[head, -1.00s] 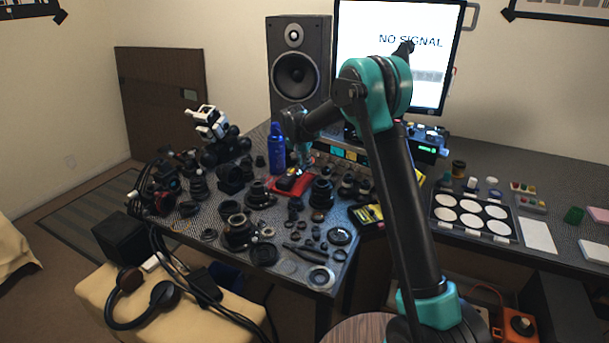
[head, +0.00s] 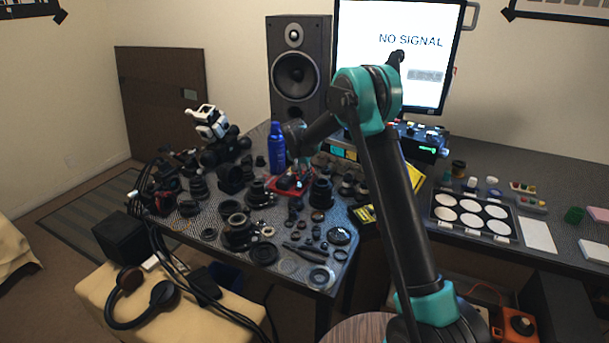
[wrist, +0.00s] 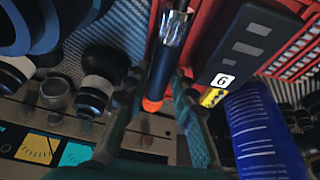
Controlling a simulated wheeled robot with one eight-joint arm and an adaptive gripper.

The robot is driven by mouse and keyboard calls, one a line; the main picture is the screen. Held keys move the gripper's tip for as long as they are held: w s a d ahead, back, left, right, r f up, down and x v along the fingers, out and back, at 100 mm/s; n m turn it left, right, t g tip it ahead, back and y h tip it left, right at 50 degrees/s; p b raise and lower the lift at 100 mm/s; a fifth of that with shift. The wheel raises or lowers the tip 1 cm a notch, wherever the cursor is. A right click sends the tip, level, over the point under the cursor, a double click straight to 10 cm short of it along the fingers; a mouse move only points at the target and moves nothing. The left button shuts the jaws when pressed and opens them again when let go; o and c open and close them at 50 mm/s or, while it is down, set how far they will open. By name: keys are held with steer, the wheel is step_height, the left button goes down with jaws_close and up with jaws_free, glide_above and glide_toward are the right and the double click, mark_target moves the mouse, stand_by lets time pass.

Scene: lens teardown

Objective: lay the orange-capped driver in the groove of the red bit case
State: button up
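The orange-capped driver shows in the wrist view with a dark handle (wrist: 161,75), a clear section above it and an orange cap (wrist: 152,104) at the near end. My gripper (wrist: 158,85) has one finger on each side of the handle near the cap and appears shut on it. The red bit case (wrist: 205,30) lies beyond and to the right, with red edges on both sides of the driver's far part. I cannot tell whether the driver touches the groove. In the head view my gripper (head: 299,163) is low over the case (head: 280,186) and hides the driver.
A black block marked 6 (wrist: 245,50) lies on the case. Lens parts (head: 321,193) crowd the table around the case. An instrument panel (head: 340,152) stands behind.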

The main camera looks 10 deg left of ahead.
steer(key=shift+r, duration=0.15)
steer(key=shift+r, duration=0.3)
steer(key=v, duration=1.2)
steer(key=s+d, duration=0.7)
steer(key=d, duration=0.4)
steer(key=s+d+f+n+y, duration=0.1)
steer(key=s+d, duration=0.7)
steer(key=s, duration=0.2)
steer(key=s+d+f+n, duration=0.2)
steer(key=s+d, duration=0.6)
steer(key=s, duration=0.3)
steer(key=s+d+f, duration=0.2)
steer(key=s+f, duration=0.1)
steer(key=s, duration=0.3)
steer(key=s+d+f, duration=0.2)
steer(key=s+f, duration=0.1)
steer(key=s, duration=0.3)
steer(key=shift+s+n, duration=0.35)
steer(key=shift+n, duration=0.05)
steer(key=shift+r, duration=0.1)
